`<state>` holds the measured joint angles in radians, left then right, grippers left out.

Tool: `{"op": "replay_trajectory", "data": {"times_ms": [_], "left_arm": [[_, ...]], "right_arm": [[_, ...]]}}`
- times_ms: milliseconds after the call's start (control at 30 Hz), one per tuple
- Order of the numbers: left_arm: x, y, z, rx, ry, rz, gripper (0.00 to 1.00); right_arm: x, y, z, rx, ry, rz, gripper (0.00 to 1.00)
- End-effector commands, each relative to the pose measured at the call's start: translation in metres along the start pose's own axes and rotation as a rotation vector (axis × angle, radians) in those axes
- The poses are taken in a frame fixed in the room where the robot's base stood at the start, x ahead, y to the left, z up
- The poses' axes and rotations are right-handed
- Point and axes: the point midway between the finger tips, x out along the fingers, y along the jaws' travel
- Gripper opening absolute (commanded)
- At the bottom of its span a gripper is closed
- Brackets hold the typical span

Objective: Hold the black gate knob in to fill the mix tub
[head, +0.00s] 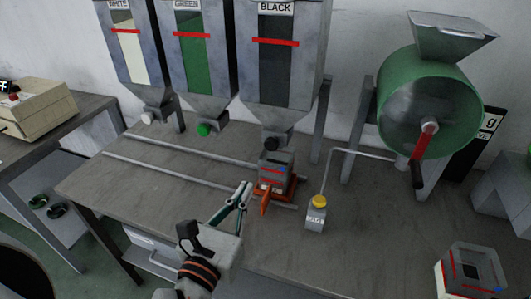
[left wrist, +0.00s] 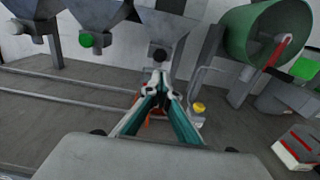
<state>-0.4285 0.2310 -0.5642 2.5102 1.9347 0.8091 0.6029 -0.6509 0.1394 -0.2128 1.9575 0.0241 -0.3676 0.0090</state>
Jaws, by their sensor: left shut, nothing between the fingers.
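The black gate knob (head: 270,144) sits at the bottom outlet of the hopper labelled BLACK (head: 282,85); it also shows in the left wrist view (left wrist: 159,55), just beyond my fingertips. The grey mix tub (head: 274,171) with red marks stands under that outlet on an orange carriage (head: 290,187). My left gripper (head: 246,188) is shut and empty, in front and left of the tub in the head view. In the left wrist view its fingertips (left wrist: 161,82) point toward the knob and hide most of the tub. I cannot tell whether they touch anything. My right gripper is not in view.
Two rails (head: 165,152) run along the bench. The white knob (head: 148,118) and green knob (head: 204,129) are to the left. A yellow-topped block (head: 317,213), a green drum (head: 435,100) and another red-marked tub (head: 470,272) are to the right.

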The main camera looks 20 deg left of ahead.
Motion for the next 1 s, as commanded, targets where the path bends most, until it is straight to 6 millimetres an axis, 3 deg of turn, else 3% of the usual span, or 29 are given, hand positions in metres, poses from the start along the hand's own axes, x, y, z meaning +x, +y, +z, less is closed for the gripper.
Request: {"op": "replay_trajectory", "data": {"times_ms": [300, 700, 1000], "left_arm": [[0.029, 0.000, -0.001, -0.001, -0.003, 0.001, 0.00], [0.107, 0.000, 0.002, 0.000, -0.001, 0.002, 0.00], [0.137, 0.000, 0.000, 0.000, 0.000, 0.001, 0.00]], "right_arm": [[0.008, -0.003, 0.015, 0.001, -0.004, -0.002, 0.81], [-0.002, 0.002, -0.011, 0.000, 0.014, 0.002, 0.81], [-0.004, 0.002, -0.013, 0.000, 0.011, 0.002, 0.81]]}}
